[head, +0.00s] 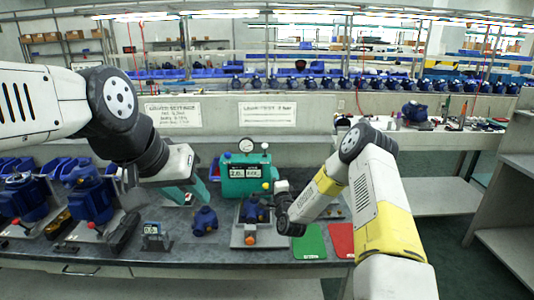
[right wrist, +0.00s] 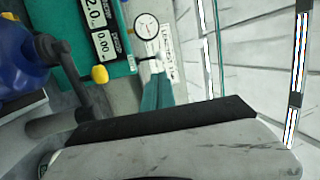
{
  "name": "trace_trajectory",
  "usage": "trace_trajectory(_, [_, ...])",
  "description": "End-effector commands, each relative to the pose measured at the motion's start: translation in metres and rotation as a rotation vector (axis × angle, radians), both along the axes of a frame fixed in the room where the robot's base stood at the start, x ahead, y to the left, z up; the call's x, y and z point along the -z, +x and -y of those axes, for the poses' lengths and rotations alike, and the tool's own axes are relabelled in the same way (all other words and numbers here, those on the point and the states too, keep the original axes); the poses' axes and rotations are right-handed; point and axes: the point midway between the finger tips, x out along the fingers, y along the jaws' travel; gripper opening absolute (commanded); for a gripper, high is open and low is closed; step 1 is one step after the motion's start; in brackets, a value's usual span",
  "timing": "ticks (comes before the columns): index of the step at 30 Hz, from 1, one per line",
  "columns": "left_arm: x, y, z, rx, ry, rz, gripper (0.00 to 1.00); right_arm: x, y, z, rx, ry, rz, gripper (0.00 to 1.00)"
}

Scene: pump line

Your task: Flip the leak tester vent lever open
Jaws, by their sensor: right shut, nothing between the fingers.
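The leak tester (head: 240,178) is a teal box with a display and a round gauge on top, at the back of the bench. In the right wrist view its display panel (right wrist: 100,30) and gauge (right wrist: 147,27) show close up. A small pale-tipped lever (right wrist: 157,55) stands beside the gauge, and a yellow knob (right wrist: 99,73) sits lower on the front. My right gripper (right wrist: 156,85) is shut and empty, its teal fingers close to the lever; I cannot tell if they touch. My left gripper (head: 190,190) looks open and empty, left of the tester above the bench.
A blue pump (head: 205,221) stands below my left gripper, and another sits on a fixture (head: 258,236) before the tester. A green mat (head: 310,241) and a red mat (head: 341,240) lie to the right. Large blue pumps (head: 92,196) crowd the left end.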

Motion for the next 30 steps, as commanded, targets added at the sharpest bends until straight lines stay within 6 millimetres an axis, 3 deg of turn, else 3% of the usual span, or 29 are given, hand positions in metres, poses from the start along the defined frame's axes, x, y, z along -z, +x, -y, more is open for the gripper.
trace_trajectory(14, [0.0,0.0,0.0,0.0,0.0,0.0,0.36,-0.001,0.005,-0.001,0.002,0.006,0.004,0.0])
trace_trajectory(20, [0.0,0.0,0.0,0.0,0.0,0.0,0.36,-0.008,0.034,-0.008,0.001,0.005,0.007,0.0])
trace_trajectory(30, [0.0,0.0,0.0,0.0,0.0,0.0,0.36,-0.023,0.103,-0.021,0.001,0.004,0.005,0.0])
